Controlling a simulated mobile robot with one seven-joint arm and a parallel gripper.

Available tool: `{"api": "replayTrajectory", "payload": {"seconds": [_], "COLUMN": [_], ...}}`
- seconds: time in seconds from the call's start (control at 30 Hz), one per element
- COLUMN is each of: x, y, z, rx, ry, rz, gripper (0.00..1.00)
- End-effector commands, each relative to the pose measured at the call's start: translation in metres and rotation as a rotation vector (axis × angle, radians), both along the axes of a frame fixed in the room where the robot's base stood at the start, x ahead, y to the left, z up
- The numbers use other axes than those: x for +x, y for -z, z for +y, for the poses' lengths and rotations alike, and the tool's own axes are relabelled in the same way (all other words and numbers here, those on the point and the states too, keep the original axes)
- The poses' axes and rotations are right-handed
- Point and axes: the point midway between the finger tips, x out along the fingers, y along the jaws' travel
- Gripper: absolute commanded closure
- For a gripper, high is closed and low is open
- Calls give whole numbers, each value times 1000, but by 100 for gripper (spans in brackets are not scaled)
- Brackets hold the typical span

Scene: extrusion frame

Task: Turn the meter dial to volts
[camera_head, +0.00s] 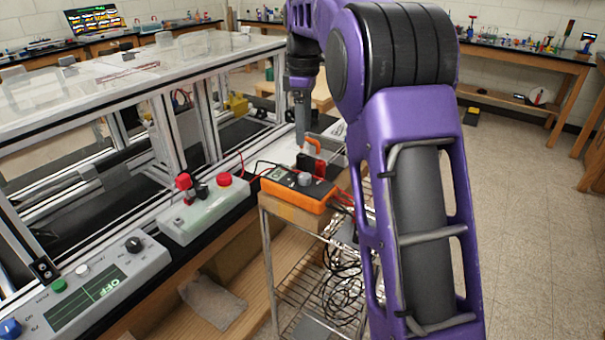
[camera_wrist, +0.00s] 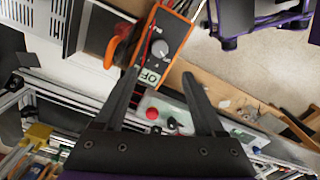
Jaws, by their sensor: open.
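The meter (camera_head: 297,190) is an orange-edged box with a dark face, lying on a wooden top above a wire rack. Its round grey dial (camera_head: 305,179) sits on the face. In the wrist view the meter (camera_wrist: 172,24) is at the top centre, with the dial (camera_wrist: 160,48) showing whole. The meter's display (camera_wrist: 150,77) reads OFF. My gripper (camera_wrist: 160,73) is open and empty. Its two dark fingers spread either side of the display and dial in that view, apparently above the meter without touching. In the head view it points down behind the meter, fingertips unclear.
An orange curved handle (camera_head: 325,140) is close behind the meter. Red and black leads are beside it. An aluminium frame (camera_head: 165,130) fills the left.

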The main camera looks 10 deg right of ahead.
Motion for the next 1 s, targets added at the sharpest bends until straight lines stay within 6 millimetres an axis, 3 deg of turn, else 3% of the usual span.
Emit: {"api": "replayTrajectory", "payload": {"seconds": [0.03,0.3,0.5,0.7,1.0], "x": [-1,-1,0,0,0], "y": [14,73,105,120,121], "z": [0,0,0,0,0], "rx": [0,-2,-1,-1,-1], "ry": [0,0,1,2,2], "rz": [4,3,1,0,-2], "gripper": [29,29,29,29,29]}}
